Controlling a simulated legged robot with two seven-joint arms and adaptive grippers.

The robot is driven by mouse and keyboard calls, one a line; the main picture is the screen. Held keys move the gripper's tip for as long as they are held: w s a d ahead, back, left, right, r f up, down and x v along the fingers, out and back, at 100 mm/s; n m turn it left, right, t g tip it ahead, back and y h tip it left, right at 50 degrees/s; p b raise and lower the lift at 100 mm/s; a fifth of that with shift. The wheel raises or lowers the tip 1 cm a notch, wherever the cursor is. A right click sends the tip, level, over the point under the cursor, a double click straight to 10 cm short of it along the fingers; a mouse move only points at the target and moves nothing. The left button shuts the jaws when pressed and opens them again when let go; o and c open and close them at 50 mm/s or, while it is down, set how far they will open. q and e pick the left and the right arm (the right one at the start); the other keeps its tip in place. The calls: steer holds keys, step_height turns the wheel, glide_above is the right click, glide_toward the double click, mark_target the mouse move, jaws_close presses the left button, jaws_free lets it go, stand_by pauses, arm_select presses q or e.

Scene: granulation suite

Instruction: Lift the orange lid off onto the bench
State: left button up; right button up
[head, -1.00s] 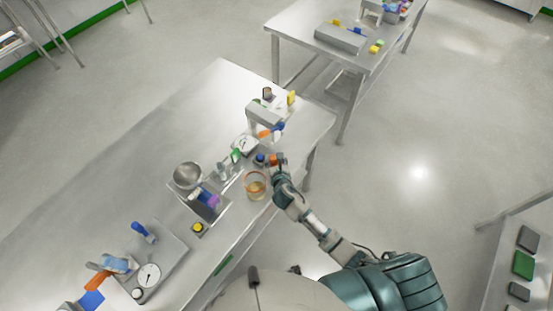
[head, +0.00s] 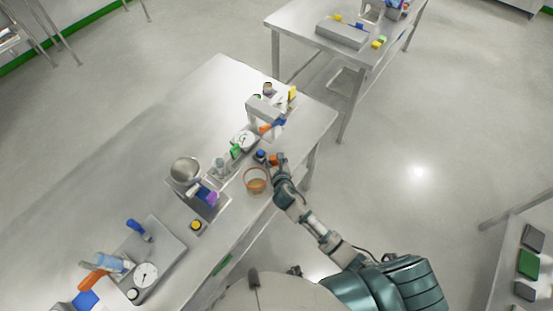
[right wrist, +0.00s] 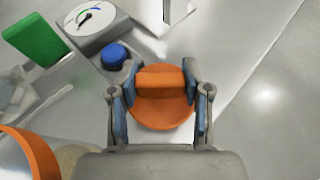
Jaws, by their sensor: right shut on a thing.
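The orange lid (right wrist: 162,112), a round disc with a thick bar handle, is between the fingers of my right gripper (right wrist: 160,88), which is shut on the handle. In the head view the lid (head: 277,159) is a small orange patch at the tip of my right gripper (head: 280,164), near the bench's right edge. The open clear jar (head: 256,181) with an orange rim stands beside it, lower left; its rim (right wrist: 38,150) also shows in the right wrist view. The lid is apart from the jar. I cannot tell whether it touches the bench (head: 208,90). My left gripper is not in view.
A blue-knobbed item (right wrist: 114,56), a dial instrument (right wrist: 91,20) and a green block (right wrist: 35,40) are close to the lid's upper left. A metal bowl (head: 185,170) and tray stand left of the jar. The bench's far left part is clear.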

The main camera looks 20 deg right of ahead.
steer(key=shift+a+f, duration=0.15)
steer(key=shift+f, duration=0.15)
steer(key=shift+f, duration=0.2)
steer(key=o, duration=1.2)
steer(key=shift+d, duration=0.2)
steer(key=shift+c, duration=0.2)
